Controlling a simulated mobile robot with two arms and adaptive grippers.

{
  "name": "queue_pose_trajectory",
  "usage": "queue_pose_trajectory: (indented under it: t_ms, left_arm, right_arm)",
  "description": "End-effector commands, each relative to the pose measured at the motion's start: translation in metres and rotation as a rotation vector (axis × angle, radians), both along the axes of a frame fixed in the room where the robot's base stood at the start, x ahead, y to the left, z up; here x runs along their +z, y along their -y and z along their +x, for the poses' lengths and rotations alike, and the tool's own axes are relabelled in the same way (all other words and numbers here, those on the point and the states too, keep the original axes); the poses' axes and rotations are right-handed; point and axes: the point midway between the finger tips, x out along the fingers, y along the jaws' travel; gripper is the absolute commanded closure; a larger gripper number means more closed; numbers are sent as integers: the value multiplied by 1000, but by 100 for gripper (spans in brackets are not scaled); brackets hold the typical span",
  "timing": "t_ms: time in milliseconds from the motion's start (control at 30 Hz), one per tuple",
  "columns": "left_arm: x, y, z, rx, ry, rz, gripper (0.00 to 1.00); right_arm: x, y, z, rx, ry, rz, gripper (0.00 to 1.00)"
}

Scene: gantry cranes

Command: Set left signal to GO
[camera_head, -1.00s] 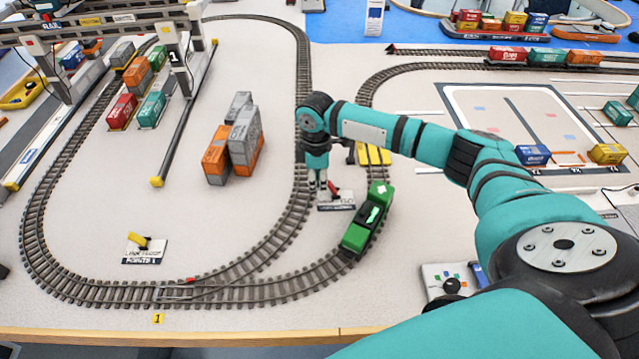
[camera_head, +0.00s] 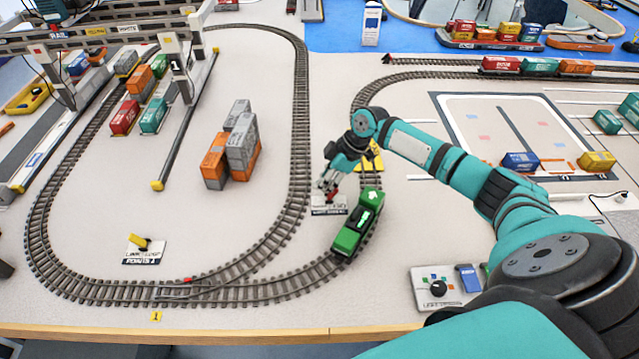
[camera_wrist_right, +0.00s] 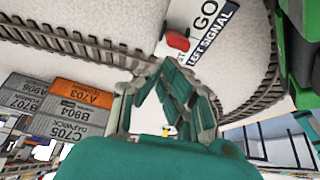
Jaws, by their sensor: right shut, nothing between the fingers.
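The left signal is a white plate (camera_head: 328,208) between the tracks in the head view, beside the green locomotive (camera_head: 357,222). In the right wrist view the plate (camera_wrist_right: 219,22) shows the words GO and LEFT SIGNAL, and part of another word. Its red lever (camera_wrist_right: 177,40) shows at the plate's edge; which setting it stands at I cannot tell. My right gripper (camera_head: 326,187) is shut and empty, close over the lever, partly hiding it in the head view. Whether they touch is unclear. The gripper's fingers also show in the wrist view (camera_wrist_right: 168,80). My left gripper is not in view.
The locomotive stands on the curved track just right of the signal. Stacked orange and grey containers (camera_head: 240,140) stand to the left inside the loop. A points plate with a yellow lever (camera_head: 140,242) lies at lower left. The mat between is clear.

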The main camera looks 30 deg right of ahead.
Motion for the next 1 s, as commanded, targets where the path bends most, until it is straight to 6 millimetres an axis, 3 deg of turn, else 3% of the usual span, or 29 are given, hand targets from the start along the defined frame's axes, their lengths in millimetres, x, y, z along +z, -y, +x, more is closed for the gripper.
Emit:
queue_pose_trajectory:
  t_ms: [533, 1000]
  left_arm:
    - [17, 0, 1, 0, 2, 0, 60]
    - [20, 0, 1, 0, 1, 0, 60]
  right_arm:
    - [18, -2, 1, 1, -1, -1, 100]
    - [20, -2, 1, 1, -1, -1, 100]
